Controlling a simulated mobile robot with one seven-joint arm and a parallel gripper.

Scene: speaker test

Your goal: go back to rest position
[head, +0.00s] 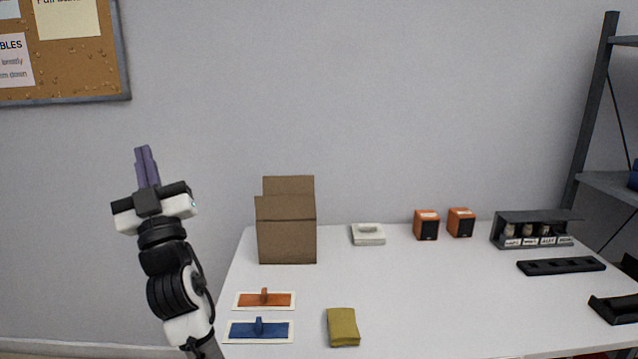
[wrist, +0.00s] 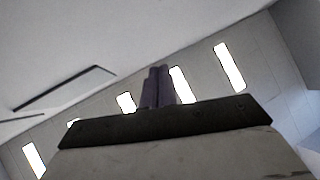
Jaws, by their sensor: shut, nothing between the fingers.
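My gripper (head: 144,153) is raised at the left in the head view, its purple fingers pointing up and pressed together. It is empty and stands in front of the bare wall, left of the table (head: 410,295) and apart from it. In the wrist view my gripper (wrist: 157,75) shows its shut fingers against the ceiling, with several bright ceiling lights behind them.
Shelving (head: 590,120) stands right.

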